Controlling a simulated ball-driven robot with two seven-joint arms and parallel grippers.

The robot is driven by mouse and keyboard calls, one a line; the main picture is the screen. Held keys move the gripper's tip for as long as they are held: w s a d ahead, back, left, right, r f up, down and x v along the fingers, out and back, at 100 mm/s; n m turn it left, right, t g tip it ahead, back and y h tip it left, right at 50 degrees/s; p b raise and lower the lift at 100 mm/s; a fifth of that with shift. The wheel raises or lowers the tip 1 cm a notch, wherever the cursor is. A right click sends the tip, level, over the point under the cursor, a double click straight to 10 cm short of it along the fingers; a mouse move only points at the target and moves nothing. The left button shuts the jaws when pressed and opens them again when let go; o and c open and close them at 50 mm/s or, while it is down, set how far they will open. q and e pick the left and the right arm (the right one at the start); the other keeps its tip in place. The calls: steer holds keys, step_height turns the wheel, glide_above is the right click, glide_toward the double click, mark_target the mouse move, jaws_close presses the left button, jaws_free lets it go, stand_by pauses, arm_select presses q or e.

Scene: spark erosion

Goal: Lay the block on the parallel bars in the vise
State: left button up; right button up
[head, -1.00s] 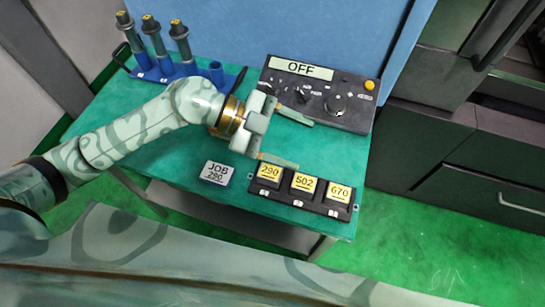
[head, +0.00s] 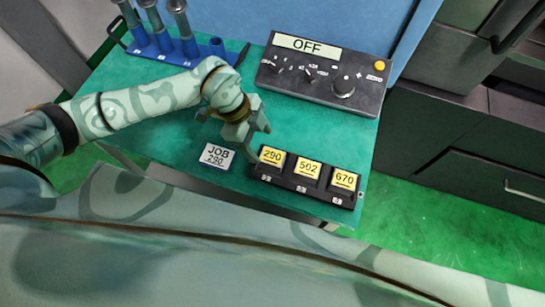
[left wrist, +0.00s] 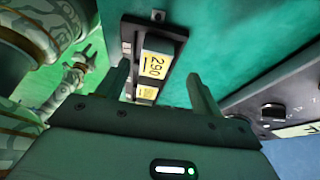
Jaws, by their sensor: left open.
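The block labelled 290 (head: 271,157) sits at the left end of a black rack (head: 300,189). It also shows between my fingers in the left wrist view (left wrist: 157,62). My left gripper (head: 256,140) is open and empty, just above and behind this block, apart from it as far as I can tell. In the left wrist view its fingers (left wrist: 158,75) stand wide apart. What seems to be my right gripper (left wrist: 84,56) shows small at the left there; its opening is unclear. A card reading JOB 290 (head: 216,155) lies left of the rack. The vise and parallel bars are not visible.
Two more blocks, labelled 502 (head: 307,168) and 670 (head: 344,180), fill the rack. A control box (head: 318,80) marked OFF stands behind. A blue stand (head: 160,52) with tool holders is at back left. The green tabletop (head: 335,128) between rack and box is clear.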

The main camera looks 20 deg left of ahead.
mark_target(272, 156)
arm_select(q)
steer(key=d+f, duration=0.1)
steer(key=f, duration=0.1)
steer(key=d+f, duration=0.1)
steer(key=shift+s+d+f+b, duration=0.35)
steer(key=shift+f+b, duration=0.05)
steer(key=shift+d+f, duration=0.15)
steer(key=shift+f, duration=0.15)
steer(key=c, duration=1.4)
steer(key=shift+r, duration=0.1)
